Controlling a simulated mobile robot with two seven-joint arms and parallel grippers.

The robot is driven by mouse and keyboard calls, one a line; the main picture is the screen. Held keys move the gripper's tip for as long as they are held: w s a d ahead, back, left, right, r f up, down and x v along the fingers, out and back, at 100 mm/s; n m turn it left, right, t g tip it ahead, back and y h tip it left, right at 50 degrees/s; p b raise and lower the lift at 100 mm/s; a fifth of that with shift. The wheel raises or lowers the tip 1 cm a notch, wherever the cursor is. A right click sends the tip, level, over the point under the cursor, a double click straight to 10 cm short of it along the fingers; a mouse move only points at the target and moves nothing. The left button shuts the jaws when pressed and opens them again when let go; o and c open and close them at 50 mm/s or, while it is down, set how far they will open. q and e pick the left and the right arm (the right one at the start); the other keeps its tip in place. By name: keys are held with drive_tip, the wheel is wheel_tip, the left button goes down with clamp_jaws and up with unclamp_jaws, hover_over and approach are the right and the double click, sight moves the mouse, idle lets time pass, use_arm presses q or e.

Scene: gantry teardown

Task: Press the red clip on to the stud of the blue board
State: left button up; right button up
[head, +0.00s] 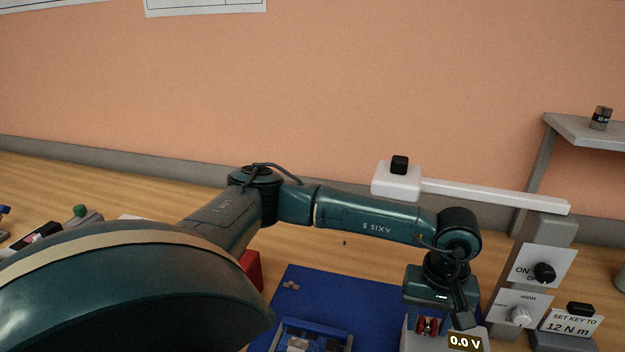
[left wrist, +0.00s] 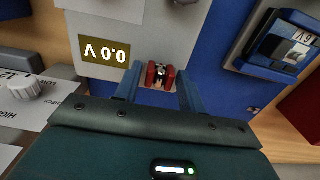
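The red clip (head: 427,326) sits at the grey meter unit (head: 413,341), beside its 0.0 V display. In the left wrist view the red clip (left wrist: 161,75) shows two red sides with metal between them. My left gripper (head: 430,318) points down over it. In the left wrist view my left gripper's blue fingers (left wrist: 160,80) stand apart on either side of the clip, with small gaps showing. The blue board (head: 312,335) lies on the blue mat, cut by the bottom edge; a blue-framed part marked 6V (left wrist: 285,45) shows in the left wrist view. The stud cannot be made out. My right gripper is out of view.
The blue mat (head: 320,290) lies on the wooden bench. A panel with knobs (head: 543,272) and a grey post stand right of the gripper. A white bar (head: 490,194) extends behind the arm. A red block (head: 251,268) is partly hidden by my arm.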

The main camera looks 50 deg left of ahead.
use_arm(q)
drive_tip(key=c, duration=0.8)
drive_tip(key=shift+r, duration=0.1)
drive_tip(key=shift+r, duration=0.1)
drive_tip(key=shift+r+p, duration=1.1)
drive_tip(key=shift+r, duration=0.9)
drive_tip(key=shift+r+p, duration=0.4)
drive_tip(key=shift+r, duration=0.5)
drive_tip(key=shift+f, duration=0.1)
